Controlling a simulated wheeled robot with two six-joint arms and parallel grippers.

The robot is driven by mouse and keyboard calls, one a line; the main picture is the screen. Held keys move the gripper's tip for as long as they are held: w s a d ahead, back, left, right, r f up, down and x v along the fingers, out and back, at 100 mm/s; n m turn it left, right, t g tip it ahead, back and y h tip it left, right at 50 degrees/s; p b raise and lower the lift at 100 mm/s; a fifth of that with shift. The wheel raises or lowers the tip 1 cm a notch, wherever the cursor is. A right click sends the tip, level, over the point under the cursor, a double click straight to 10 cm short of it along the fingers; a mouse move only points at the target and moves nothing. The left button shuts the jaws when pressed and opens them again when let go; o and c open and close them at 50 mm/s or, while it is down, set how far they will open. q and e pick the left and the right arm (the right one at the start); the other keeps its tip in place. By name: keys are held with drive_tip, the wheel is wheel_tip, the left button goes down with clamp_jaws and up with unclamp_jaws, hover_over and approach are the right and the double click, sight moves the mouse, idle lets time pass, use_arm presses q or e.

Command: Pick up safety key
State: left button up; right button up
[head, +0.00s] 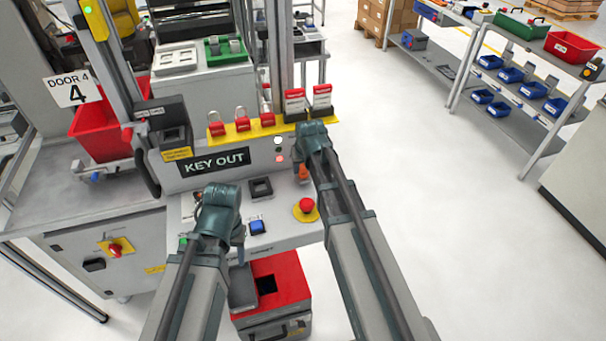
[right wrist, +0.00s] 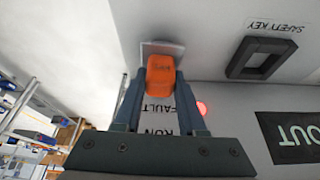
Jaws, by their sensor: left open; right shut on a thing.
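The orange safety key (right wrist: 160,77) is between the fingers of my right gripper (right wrist: 152,88) in the right wrist view. A pale square plate (right wrist: 163,47) shows at the key's far end; I cannot tell whether the key is seated in it or clear of it. In the head view my right gripper (head: 304,168) is at the right end of the KEY OUT panel, with the orange key (head: 304,174) partly hidden by it. My left gripper (head: 240,250) is open and empty over the console's front, near a blue button.
A dark square frame (right wrist: 262,57) labelled SAFETY KEY lies beside the key; it also shows in the head view (head: 261,188). A red emergency button (head: 306,205) is close to my right arm. Red padlocks (head: 242,122) and tags stand on the yellow ledge above.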

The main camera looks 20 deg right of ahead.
sight(303, 165)
clamp_jaws()
use_arm(q)
drive_tip(key=shift+r, duration=0.1)
use_arm(e)
drive_tip(key=shift+r, duration=0.15)
drive_tip(key=shift+r+p, duration=0.55)
drive_tip(key=shift+p, duration=0.1)
wheel_tip(303, 165, up, 3)
drive_tip(key=p, duration=0.3)
use_arm(q)
wheel_tip(303, 165, up, 5)
drive_tip(key=shift+f+p, duration=0.1)
drive_tip(key=shift+p, duration=0.25)
use_arm(e)
drive_tip(key=s+d, duration=0.9)
drive_tip(key=s, duration=0.4)
drive_tip(key=shift+d+r, duration=0.3)
